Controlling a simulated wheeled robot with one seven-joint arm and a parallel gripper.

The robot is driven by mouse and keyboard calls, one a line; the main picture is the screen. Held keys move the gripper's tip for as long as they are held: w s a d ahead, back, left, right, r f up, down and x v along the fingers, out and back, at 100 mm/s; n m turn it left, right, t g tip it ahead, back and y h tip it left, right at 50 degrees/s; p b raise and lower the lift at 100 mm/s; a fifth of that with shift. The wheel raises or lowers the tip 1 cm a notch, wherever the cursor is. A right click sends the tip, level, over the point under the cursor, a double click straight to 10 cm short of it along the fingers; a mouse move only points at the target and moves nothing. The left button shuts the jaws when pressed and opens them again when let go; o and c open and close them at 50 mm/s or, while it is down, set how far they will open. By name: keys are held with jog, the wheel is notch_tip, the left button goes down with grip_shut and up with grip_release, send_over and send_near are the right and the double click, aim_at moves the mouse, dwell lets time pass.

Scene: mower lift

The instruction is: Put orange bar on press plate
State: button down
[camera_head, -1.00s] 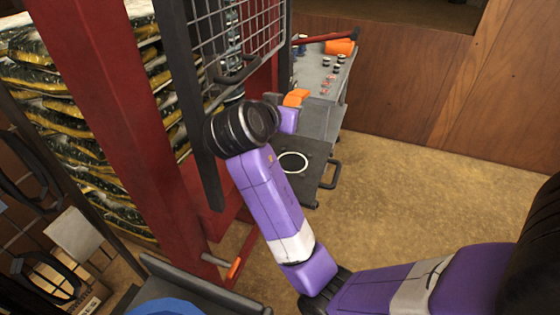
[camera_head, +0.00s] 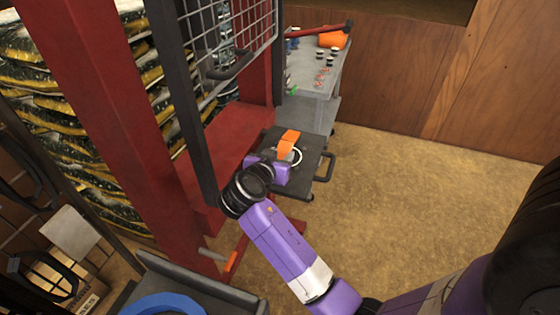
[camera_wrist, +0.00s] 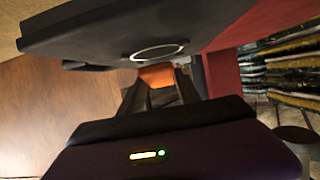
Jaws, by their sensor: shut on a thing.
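The orange bar (camera_head: 288,141) is upright in my gripper (camera_head: 284,153), which is shut on it. In the wrist view the bar (camera_wrist: 157,75) shows between the dark fingers of my gripper (camera_wrist: 157,88). The press plate (camera_head: 312,166) looks to be the dark flat plate with a white ring, beside the red frame. In the head view the bar covers part of the ring. The wrist view shows the plate (camera_wrist: 90,35) very close, with the bar's end near the ring. I cannot tell whether the bar touches the plate.
A red press frame (camera_head: 92,110) and a wire mesh guard (camera_head: 222,35) stand left of the plate. A handle (camera_head: 327,168) sticks out at the plate's right. A grey control bench (camera_head: 312,82) stands behind. The floor (camera_head: 400,190) to the right is clear.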

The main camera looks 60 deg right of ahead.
jog(key=shift+f, duration=1.1)
jog(key=shift+f, duration=0.15)
jog(key=c, duration=0.9)
grip_release()
jog(key=shift+f, duration=0.1)
jog(key=shift+o, duration=0.2)
